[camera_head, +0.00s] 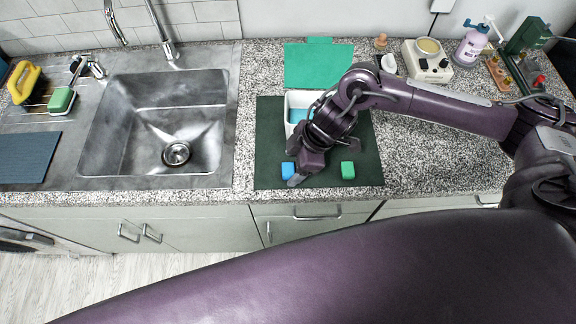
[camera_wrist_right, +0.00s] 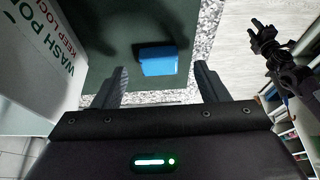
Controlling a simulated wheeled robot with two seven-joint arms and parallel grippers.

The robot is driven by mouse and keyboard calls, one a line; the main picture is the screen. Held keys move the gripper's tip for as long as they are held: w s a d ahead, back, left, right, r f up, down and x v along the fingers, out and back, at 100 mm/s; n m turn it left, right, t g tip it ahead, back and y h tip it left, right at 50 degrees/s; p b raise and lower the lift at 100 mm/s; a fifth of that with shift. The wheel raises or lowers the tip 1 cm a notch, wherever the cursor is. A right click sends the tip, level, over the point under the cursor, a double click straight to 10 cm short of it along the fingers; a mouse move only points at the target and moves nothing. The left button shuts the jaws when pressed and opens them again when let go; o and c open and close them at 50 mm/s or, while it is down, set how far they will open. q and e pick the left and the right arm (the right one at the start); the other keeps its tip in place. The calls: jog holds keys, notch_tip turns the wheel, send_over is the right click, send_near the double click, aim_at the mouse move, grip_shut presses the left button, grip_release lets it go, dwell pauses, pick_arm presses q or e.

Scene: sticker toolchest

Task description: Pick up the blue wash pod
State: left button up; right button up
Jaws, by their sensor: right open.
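The blue wash pod (camera_head: 288,170) is a small blue block lying on the dark green mat (camera_head: 268,132) near the counter's front edge. My right gripper (camera_head: 294,177) reaches down over the mat beside the pod. In the right wrist view the pod (camera_wrist_right: 158,60) shows whole, between and just beyond the two fingertips of the right gripper (camera_wrist_right: 160,78). The fingers are open, with a visible gap on each side of the pod. A dark two-pronged form (camera_wrist_right: 267,38) at the right of that view looks like my left gripper; its jaw state is unclear.
A green block (camera_head: 348,170) lies right of the gripper. A white box (camera_head: 297,98) marked "WASH PO…" stands behind, partly hidden by my arm; it fills the wrist view's left side (camera_wrist_right: 40,50). The sink (camera_head: 150,120) is left. Bottles and devices stand back right.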

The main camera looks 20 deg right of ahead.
jog(key=shift+x, duration=0.95)
jog(key=c, duration=1.1)
jog(key=shift+o, duration=0.2)
jog(key=shift+r, duration=0.2)
